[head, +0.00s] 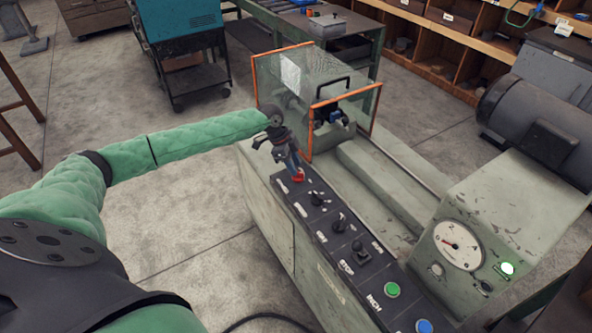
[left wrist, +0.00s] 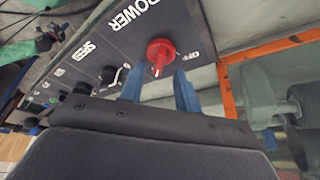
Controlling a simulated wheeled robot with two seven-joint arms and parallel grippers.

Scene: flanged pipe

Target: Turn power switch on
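The red power switch (head: 299,177) sits at the far end of the machine's dark control panel (head: 325,228). In the left wrist view the red knob (left wrist: 160,50) is beside the POWER lettering, with an OFF label on its right. A pale mark shows on its edge facing my gripper. My left gripper (head: 292,163) is just above the switch in the head view. In the left wrist view its two blue fingers (left wrist: 159,73) are apart, their tips close to either side of the knob. Contact cannot be told. My right gripper is not in view.
An orange-framed clear guard (head: 318,85) stands beside my left gripper. Other knobs (head: 338,221), a green button (head: 392,289) and a blue button (head: 424,326) line the panel.

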